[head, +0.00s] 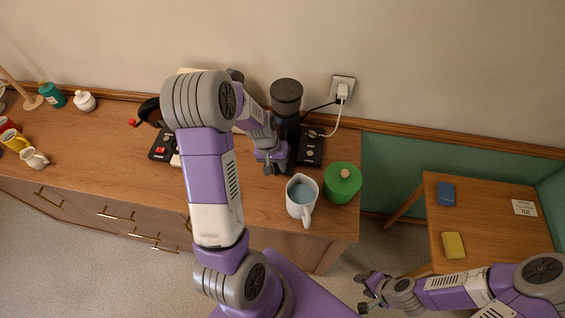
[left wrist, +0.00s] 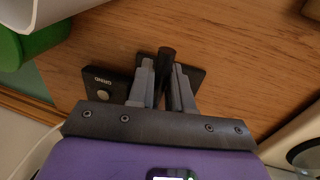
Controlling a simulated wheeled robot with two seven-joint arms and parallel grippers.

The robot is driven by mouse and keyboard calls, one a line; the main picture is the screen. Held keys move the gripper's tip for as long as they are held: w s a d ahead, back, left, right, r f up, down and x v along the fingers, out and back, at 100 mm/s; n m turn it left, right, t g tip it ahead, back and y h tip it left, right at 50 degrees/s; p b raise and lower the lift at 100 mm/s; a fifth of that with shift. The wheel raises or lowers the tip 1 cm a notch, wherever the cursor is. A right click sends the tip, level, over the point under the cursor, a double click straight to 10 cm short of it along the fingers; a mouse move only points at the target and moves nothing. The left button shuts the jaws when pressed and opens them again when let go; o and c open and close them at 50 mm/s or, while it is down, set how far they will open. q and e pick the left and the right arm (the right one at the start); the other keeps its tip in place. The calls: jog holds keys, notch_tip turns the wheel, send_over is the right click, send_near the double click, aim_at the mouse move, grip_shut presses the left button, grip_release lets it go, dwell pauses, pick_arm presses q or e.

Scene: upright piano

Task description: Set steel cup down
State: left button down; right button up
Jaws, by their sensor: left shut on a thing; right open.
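No steel cup shows clearly in either view. My left gripper (head: 273,164) is beside the dark grinder (head: 287,98) on the wooden counter. In the left wrist view its fingers (left wrist: 167,75) are shut on a black handle (left wrist: 167,54). Behind the handle is a black base, and a panel marked GRIND (left wrist: 105,86) lies beside it. What the handle joins is hidden, and I cannot tell whether the held thing touches the base. My right gripper (head: 367,292) is open and empty at the lower right, away from the counter.
A white jug (head: 297,211) with bluish liquid and a green canister (head: 342,186) stand close right of the left gripper. A wall socket (head: 342,89) has a plugged cord. Mugs (head: 34,158) stand far left. A side table (head: 490,220) holds blue and yellow blocks.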

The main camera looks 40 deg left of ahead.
pick_arm(q)
jog(key=shift+w+f, duration=0.1)
jog(key=shift+f, duration=0.25)
jog(key=shift+s+d+r, duration=0.1)
jog(key=shift+s+r, duration=0.15)
jog(key=shift+s, duration=0.3)
jog(key=shift+f, duration=0.15)
jog(key=c, duration=1.5)
grip_release()
jog(key=shift+w+f, duration=0.1)
jog(key=shift+f, duration=0.1)
jog(key=shift+o, duration=1.4)
jog(key=shift+w, duration=0.1)
jog(key=shift+o, duration=0.9)
jog(key=shift+r, duration=0.1)
pick_arm(e)
jog(key=shift+s+f, duration=0.25)
jog(key=shift+s, duration=0.05)
pick_arm(q)
jog(key=shift+r, duration=0.15)
pick_arm(e)
jog(key=shift+r, duration=0.1)
pick_arm(q)
jog(key=p+v, duration=0.2)
jog(key=v, duration=1)
pick_arm(e)
jog(key=shift+r, duration=0.9)
